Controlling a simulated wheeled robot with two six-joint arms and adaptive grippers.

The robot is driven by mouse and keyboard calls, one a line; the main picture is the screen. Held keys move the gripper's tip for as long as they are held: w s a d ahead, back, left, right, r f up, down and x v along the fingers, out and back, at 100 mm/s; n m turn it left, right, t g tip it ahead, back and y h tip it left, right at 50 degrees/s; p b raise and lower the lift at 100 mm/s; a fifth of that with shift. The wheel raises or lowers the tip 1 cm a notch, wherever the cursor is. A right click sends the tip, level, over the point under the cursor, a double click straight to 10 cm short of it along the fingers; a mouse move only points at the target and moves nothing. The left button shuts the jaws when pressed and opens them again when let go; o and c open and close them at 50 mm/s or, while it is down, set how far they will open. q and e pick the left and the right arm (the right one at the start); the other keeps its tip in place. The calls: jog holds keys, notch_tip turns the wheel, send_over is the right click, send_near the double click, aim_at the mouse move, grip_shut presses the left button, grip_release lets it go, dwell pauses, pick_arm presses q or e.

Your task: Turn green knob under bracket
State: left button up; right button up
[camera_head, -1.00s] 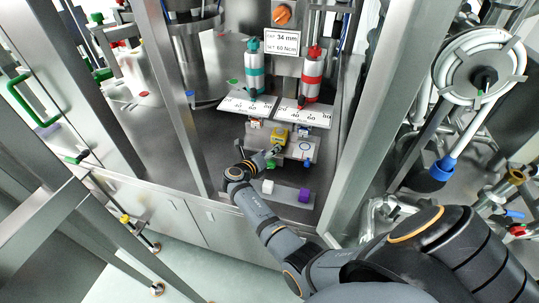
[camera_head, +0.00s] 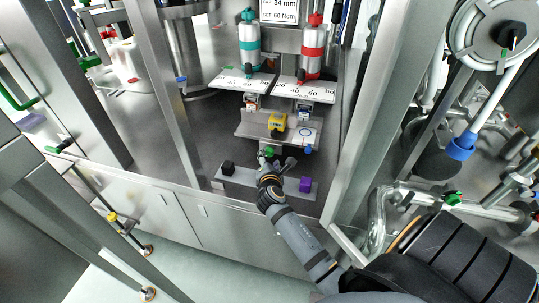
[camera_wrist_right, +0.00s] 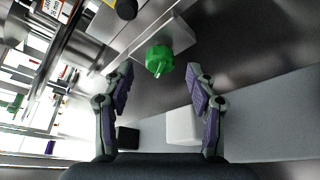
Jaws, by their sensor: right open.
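The green knob (camera_wrist_right: 159,60) sits under the edge of a grey bracket (camera_wrist_right: 163,38) in the right wrist view. In the head view the green knob (camera_head: 269,151) shows small below the bracket plate (camera_head: 250,131), just beyond my right gripper. My right gripper (camera_wrist_right: 159,82) is open, with its two fingers to either side of the knob's line. The knob appears ahead of the fingertips; contact cannot be seen. The gripper also shows in the head view (camera_head: 274,163), partly blurred with the bracket. My left gripper is not in view.
Metal posts stand at both sides.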

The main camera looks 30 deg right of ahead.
aim_at(267, 153)
jog(key=shift+x, duration=1.9)
jog(key=shift+c, duration=0.4)
jog(key=c, duration=1.1)
jog(key=shift+o, duration=0.2)
jog(key=shift+r+p, duration=0.25)
jog(key=shift+p, duration=0.3)
jog(key=n+g+p, duration=0.1)
jog(key=n+p, duration=0.1)
jog(key=p, duration=0.2)
jog(key=n+g+h+p, duration=0.1)
jog(key=n+p, duration=0.1)
jog(key=p, duration=0.1)
jog(key=shift+w+a+r+p, duration=0.15)
jog(key=shift+r+p, duration=0.1)
jog(key=shift+p, duration=0.15)
jog(key=shift+w+f+n+g+h+p, duration=0.1)
jog(key=shift+n+g+h+p, duration=0.5)
jog(key=shift+n+p, duration=0.35)
jog(key=shift+w+a+f+n+g+h+p, duration=0.1)
jog(key=shift+n+g+h+p, duration=0.2)
jog(key=shift+n, duration=0.3)
jog(key=shift+a+f+n+g+h+p, duration=0.1)
jog(key=shift+n+g+h+p, duration=0.15)
jog(key=shift+n+g, duration=0.25)
